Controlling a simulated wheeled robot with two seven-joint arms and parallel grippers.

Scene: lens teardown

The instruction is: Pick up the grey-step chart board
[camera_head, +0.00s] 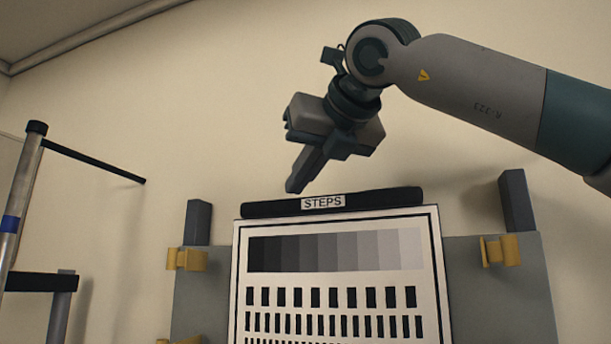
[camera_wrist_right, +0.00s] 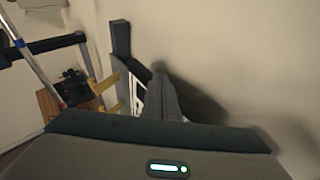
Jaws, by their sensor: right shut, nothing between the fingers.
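The grey-step chart board (camera_head: 340,283) faces me, low in the head view. It is a white panel with a dark-to-light grey strip and rows of black bars. A black top bar (camera_head: 385,198) labelled STEPS runs along its upper edge. My right gripper (camera_head: 295,186) is shut and empty, with its fingertips just above the bar, left of its middle; I cannot tell whether they touch it. In the right wrist view my closed fingers (camera_wrist_right: 163,92) point toward the board's top edge, and the board is mostly hidden. My left gripper is not in view.
The board stands against a grey backing panel (camera_head: 500,290) with dark posts (camera_head: 517,200) and yellow clips (camera_head: 500,251) at both sides. A metal stand (camera_head: 24,175) with a dark arm (camera_head: 95,163) is at the left. A plain wall is close behind.

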